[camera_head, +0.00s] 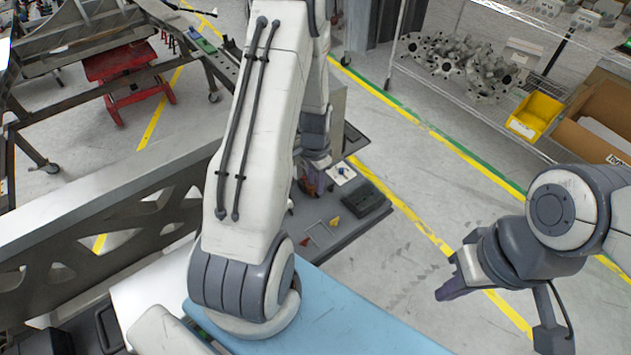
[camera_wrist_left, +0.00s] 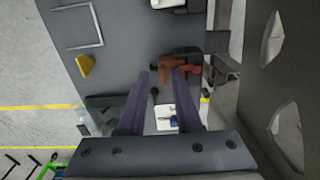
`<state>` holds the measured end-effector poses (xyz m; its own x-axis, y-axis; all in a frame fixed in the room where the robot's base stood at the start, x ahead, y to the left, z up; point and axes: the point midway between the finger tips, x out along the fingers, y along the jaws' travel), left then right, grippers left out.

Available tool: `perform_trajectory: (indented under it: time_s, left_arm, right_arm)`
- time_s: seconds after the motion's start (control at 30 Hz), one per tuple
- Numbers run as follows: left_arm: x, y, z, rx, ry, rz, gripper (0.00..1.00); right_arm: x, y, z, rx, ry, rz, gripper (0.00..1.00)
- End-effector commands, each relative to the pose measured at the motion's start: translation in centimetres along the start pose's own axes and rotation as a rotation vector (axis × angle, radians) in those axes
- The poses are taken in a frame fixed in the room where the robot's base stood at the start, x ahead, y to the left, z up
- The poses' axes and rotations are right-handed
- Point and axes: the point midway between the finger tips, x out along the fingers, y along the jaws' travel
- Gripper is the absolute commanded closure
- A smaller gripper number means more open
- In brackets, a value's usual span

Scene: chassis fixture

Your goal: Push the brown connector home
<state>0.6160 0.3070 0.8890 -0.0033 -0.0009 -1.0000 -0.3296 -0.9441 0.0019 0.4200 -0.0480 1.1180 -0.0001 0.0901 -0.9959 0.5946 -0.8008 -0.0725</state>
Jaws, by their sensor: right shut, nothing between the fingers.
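The brown connector (camera_wrist_left: 173,68) shows in the left wrist view, just beyond my fingertips, beside a small red part (camera_wrist_left: 191,69) on a dark grey board (camera_wrist_left: 122,50). My left gripper (camera_wrist_left: 160,74) is open, with its two purple fingers apart and nothing held between them. The picture does not settle how far above the connector the fingers are, or how deep the connector sits. In the head view my left arm hides most of that area. My right gripper (camera_head: 452,288) is shut and empty, out over the floor at the right.
A grey perforated chassis rail (camera_head: 120,225) stands at the left; its wall also shows close by in the left wrist view (camera_wrist_left: 250,90). A yellow piece (camera_wrist_left: 85,66) and a white square with a blue part (camera_wrist_left: 166,118) lie on the board. A shelf with a yellow bin (camera_head: 535,115) stands back right.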

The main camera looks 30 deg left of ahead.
Motion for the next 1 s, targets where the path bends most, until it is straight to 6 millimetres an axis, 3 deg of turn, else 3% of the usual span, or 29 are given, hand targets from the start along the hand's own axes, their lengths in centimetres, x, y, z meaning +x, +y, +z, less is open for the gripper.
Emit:
perform_trajectory:
  time_s: [0.37,1.0]
  left_arm:
    - [-0.6,-0.3,-0.2,-0.001,0.008,-0.007,0.56]
    - [-5.6,-0.1,-0.1,0.000,0.004,-0.003,0.56]
  right_arm:
    - [-0.4,0.0,0.0,0.000,0.000,0.000,1.00]
    - [-4.7,-0.3,-0.2,0.000,0.000,0.000,1.00]
